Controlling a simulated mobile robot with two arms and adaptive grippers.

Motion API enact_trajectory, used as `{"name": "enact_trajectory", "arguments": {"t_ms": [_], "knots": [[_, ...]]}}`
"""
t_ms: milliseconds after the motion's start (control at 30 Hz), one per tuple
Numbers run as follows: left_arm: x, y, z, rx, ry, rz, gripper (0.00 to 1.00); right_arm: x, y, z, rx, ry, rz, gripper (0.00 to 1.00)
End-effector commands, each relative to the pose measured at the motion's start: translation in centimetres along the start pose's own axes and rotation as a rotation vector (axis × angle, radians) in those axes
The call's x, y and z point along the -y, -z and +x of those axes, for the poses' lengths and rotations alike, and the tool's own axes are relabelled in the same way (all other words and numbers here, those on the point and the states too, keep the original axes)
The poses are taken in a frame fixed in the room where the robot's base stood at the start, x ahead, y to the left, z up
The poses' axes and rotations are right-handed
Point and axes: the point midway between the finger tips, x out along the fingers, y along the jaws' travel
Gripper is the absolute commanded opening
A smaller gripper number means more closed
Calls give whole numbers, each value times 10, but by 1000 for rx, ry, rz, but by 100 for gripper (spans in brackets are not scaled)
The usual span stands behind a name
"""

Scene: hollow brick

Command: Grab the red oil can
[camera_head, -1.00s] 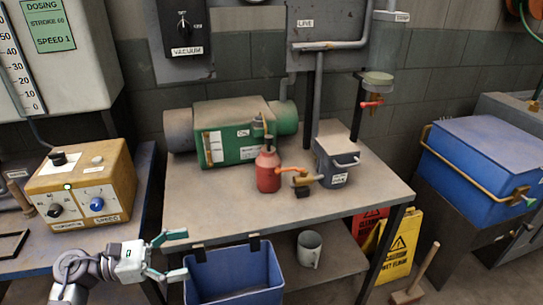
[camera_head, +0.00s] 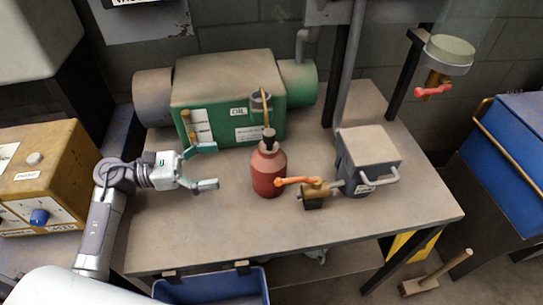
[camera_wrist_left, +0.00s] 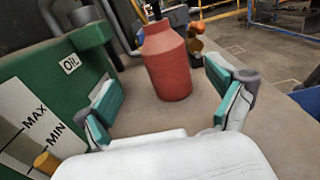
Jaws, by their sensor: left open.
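The red oil can (camera_head: 268,172) stands upright on the table (camera_head: 200,235), in front of the green pump. It has a dark cap and a thin spout. My left gripper (camera_head: 213,166) is open and empty to the left of the can, at about its height, with a gap between the fingertips and the can. In the left wrist view the can (camera_wrist_left: 167,65) shows ahead, between and beyond the two open fingers (camera_wrist_left: 165,98). My right gripper is not in view.
The green pump (camera_head: 235,95) stands close behind the can. A brass valve with an orange handle (camera_head: 297,181) and a grey box (camera_head: 366,160) are close to its right. A blue bin (camera_head: 215,286) hangs at the table's front edge. The table front is clear.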

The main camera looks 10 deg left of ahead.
Motion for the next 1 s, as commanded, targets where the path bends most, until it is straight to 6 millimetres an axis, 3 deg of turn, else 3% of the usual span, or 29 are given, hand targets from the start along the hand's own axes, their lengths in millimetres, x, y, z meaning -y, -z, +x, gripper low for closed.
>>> {"name": "enact_trajectory", "arguments": {"t_ms": [300,533,800,1000], "knots": [[0,-3,59,4,0,-1,94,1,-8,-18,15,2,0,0],[0,-2,76,3,1,-1,94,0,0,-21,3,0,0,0],[0,-3,116,3,0,-1,94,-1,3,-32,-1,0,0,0],[0,-1,125,0,0,0,94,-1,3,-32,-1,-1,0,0]]}}
